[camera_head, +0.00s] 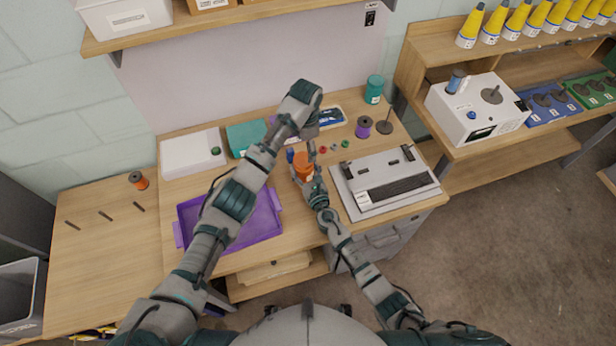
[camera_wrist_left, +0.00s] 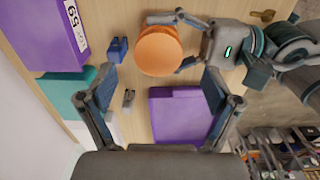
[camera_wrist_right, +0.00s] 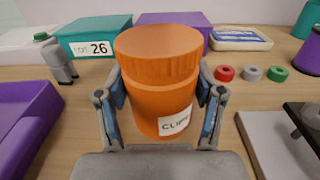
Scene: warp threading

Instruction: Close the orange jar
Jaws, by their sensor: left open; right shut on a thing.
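The orange jar (camera_head: 303,168) stands upright on the table, with a ribbed orange lid (camera_wrist_right: 158,45) sitting on its top. Whether the lid is screwed tight cannot be told. My right gripper (camera_wrist_right: 160,100) is shut around the jar's body, one finger on each side, below the lid. A white label beginning "CLIP" shows on the jar. My left gripper (camera_wrist_left: 160,78) is open and empty above the table, pointing down. In the left wrist view the lid's round top (camera_wrist_left: 160,50) lies just beyond and between its fingertips, apart from them.
A purple tray (camera_head: 262,222) lies left of the jar and a grey device (camera_head: 362,205) right. Teal box (camera_wrist_right: 92,42) and purple box (camera_wrist_right: 175,20) stand behind. Small red (camera_wrist_right: 224,73), grey and green caps lie right. A small blue piece (camera_wrist_left: 117,50) is close beside the jar.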

